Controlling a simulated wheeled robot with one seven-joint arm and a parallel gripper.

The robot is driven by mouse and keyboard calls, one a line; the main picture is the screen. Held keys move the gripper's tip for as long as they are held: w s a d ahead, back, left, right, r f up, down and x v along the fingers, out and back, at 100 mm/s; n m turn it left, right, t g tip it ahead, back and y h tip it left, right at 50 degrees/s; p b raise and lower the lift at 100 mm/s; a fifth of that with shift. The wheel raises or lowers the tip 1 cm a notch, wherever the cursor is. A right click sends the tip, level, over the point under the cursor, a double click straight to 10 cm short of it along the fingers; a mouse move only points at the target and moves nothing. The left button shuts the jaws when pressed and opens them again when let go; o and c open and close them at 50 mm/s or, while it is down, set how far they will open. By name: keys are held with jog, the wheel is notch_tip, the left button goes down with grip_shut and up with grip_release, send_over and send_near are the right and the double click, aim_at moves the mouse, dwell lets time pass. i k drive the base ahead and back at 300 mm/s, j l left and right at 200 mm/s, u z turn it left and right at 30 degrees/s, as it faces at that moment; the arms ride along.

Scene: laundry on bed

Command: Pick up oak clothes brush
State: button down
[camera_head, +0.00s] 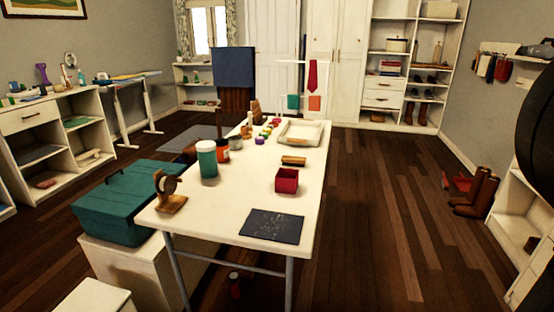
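A small brush-like thing (293,161), tan on top and dark below, lies on the long white table, between the white tray and the dark red box. It may be the oak clothes brush, but it is too small to be sure. Nothing covers it. My gripper does not show. A large black shape cut off at the right edge may be part of my arm.
The white table (225,217) also holds a dark red open box (287,181), a white tray (299,133), a dark mat (272,226), a teal-and-white canister (207,159) and a wooden stand (169,191). A teal case (125,203) stands left. Floor (385,200) right of the table is clear.

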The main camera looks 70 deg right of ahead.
aim_at(290, 160)
jog(key=z, duration=1.65)
jog(key=i+l, duration=0.55)
jog(key=i, duration=0.2)
jog(key=i+j, duration=0.15)
jog(key=j, duration=0.15)
jog(key=i+j, duration=0.15)
jog(key=j, duration=0.15)
